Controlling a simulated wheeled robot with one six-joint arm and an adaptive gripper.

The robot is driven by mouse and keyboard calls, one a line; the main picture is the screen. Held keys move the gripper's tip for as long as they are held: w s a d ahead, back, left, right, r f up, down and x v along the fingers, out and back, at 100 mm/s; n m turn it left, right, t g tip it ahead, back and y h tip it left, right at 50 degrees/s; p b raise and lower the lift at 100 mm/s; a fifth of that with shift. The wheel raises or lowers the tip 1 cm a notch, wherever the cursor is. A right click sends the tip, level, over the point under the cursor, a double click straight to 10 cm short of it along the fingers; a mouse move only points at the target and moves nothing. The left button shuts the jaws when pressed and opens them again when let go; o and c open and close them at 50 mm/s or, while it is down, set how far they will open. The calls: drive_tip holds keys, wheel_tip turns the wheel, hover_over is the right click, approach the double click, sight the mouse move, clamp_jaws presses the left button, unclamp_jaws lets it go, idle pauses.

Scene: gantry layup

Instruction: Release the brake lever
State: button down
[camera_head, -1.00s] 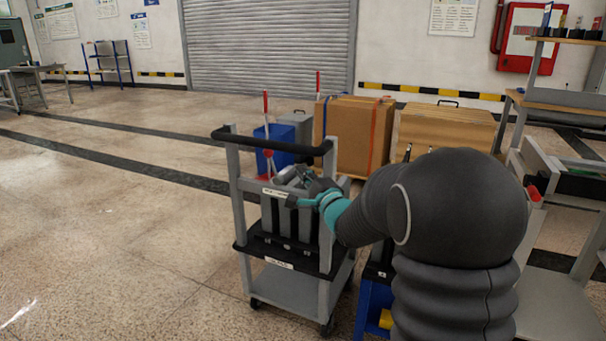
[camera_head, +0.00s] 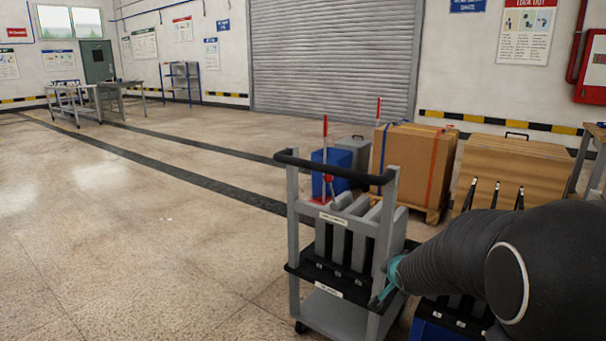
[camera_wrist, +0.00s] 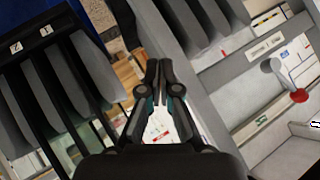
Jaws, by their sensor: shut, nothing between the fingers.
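A lever with a red knob (camera_wrist: 299,96) sits on a light grey panel at the right of the wrist view. It stands apart from my gripper; I cannot tell for sure that it is the brake lever. My gripper (camera_wrist: 156,88) is shut and empty, its dark fingertips together in the middle of the wrist view. In the head view my gripper (camera_head: 376,299) is low beside the right post of a grey cart (camera_head: 336,318); whether it touches the post is unclear. A red-handled upright rod (camera_head: 325,128) shows behind the cart's black handlebar.
Dark grey slabs (camera_wrist: 55,95) stand in racks on both sides of my gripper. A blue bin (camera_head: 331,160), a cardboard box (camera_head: 410,160) and a wooden crate (camera_head: 508,165) stand behind the cart. The floor (camera_head: 140,230) to the left is clear.

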drive_tip(key=s+a+r+n+g, duration=0.1)
drive_tip(key=s+a+r+n, duration=0.1)
drive_tip(key=s, duration=0.9)
drive_tip(key=s+a+r+n+g, duration=0.2)
drive_tip(key=s+n, duration=0.1)
drive_tip(key=s, duration=0.9)
drive_tip(key=s+a+r+n+g, duration=0.2)
drive_tip(key=s+r+n, duration=0.1)
drive_tip(key=s, duration=0.8)
drive_tip(key=shift+s+a+y, duration=0.35)
drive_tip(key=shift+s+y, duration=0.05)
